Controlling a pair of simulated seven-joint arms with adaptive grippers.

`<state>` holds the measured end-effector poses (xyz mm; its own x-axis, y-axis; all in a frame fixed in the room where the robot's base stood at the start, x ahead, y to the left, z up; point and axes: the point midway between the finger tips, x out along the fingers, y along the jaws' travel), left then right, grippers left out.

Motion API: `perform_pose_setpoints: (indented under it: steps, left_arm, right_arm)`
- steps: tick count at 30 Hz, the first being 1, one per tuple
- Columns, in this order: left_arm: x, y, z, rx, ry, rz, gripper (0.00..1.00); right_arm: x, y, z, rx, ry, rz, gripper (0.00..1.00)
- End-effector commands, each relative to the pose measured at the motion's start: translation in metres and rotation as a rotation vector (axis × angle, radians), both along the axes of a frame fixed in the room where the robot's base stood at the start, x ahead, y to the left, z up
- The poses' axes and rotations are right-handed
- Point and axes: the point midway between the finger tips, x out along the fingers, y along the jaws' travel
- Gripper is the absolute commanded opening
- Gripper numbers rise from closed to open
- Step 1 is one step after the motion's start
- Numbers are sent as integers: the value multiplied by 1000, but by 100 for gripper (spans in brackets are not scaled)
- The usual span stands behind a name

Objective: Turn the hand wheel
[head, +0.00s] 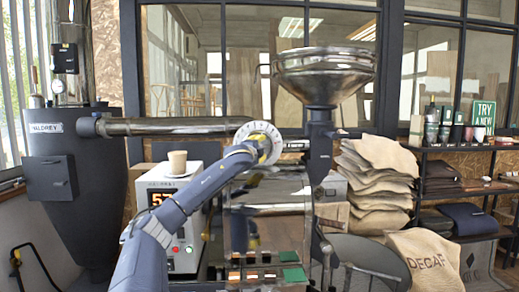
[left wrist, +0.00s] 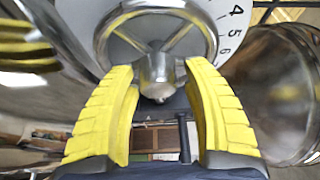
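The hand wheel (left wrist: 209,22) is a shiny metal ring with spokes and a round hub, in front of a white numbered dial (left wrist: 232,10). In the head view the dial (head: 243,131) shows on the roaster's front below the hopper, with my left arm covering much of the wheel. My left gripper (left wrist: 158,72) has yellow fingers, spread apart on either side of the hub, close to the wheel. I see a gap between the fingers and the hub. In the head view the left gripper (head: 262,146) is small and partly hidden. My right gripper is not in view.
A metal hopper (head: 325,72) stands above the wheel, and a horizontal pipe (head: 170,126) runs to its left. Sacks (head: 378,180) and a dark round tray (head: 365,257) stand to the right.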

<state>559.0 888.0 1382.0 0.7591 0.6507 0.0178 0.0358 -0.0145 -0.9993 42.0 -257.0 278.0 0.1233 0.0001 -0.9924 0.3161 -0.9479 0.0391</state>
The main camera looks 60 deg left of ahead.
Motion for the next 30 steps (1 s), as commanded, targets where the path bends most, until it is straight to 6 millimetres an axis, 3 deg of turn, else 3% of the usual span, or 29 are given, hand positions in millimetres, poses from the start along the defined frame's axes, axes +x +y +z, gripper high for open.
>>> perform_pose_setpoints:
  steps: [2, 17, 30]
  left_arm:
    - [0, 1, -1, -1, 1, 2, 58]
    - [-5, -6, -3, -4, 3, 1, 59]
    - [-43, -37, -4, -4, 0, 0, 59]
  right_arm:
    - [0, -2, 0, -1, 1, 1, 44]
    - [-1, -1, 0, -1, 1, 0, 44]
    - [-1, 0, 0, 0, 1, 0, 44]
